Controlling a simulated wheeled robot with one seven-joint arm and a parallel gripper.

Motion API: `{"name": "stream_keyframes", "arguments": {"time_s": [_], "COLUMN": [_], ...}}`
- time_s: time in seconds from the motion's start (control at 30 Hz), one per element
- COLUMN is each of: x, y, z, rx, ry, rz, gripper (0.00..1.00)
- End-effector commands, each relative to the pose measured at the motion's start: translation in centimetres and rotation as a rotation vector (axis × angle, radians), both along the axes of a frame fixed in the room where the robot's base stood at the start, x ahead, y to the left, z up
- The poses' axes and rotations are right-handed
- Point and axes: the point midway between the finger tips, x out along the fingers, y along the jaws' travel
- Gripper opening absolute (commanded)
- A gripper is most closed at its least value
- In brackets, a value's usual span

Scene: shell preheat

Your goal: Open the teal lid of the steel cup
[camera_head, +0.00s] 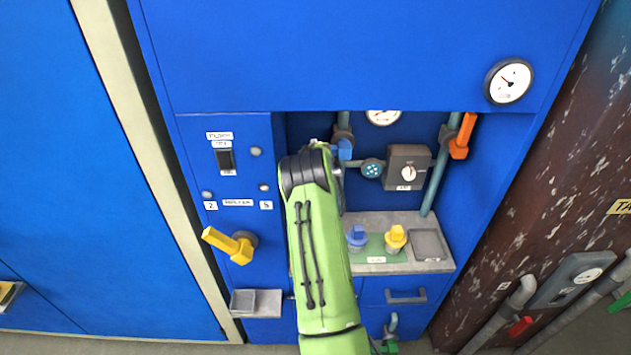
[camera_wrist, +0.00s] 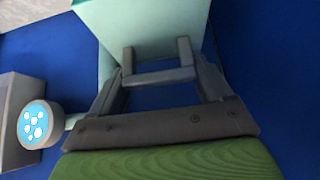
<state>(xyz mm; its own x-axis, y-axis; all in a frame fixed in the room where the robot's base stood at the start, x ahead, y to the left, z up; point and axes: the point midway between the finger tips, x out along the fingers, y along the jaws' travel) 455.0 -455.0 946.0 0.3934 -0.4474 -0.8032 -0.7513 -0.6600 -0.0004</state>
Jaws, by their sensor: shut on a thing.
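In the wrist view, my gripper (camera_wrist: 157,60) has its grey fingers at a broad pale teal piece (camera_wrist: 155,22), which appears to be the teal lid. I cannot make out the steel cup in either view.
A round dotted disc (camera_wrist: 35,122) sits close to the gripper; it also shows in the head view (camera_head: 372,168), beside a grey dial box (camera_head: 407,166). A blue valve handle (camera_head: 345,149) is close by. A yellow lever (camera_head: 228,244) sticks out left.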

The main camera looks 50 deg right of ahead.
Motion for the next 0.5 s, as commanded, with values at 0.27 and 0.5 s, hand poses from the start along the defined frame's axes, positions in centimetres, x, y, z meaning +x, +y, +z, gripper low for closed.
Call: {"name": "stream_keyframes", "arguments": {"time_s": [0.27, 0.5], "x": [-0.1, -0.6], "y": [0.1, 0.7], "z": [-0.3, 0.7], "rx": [0.005, 0.006], "ry": [0.005, 0.005], "rz": [-0.001, 0.000], "gripper": [1.00, 1.00]}}
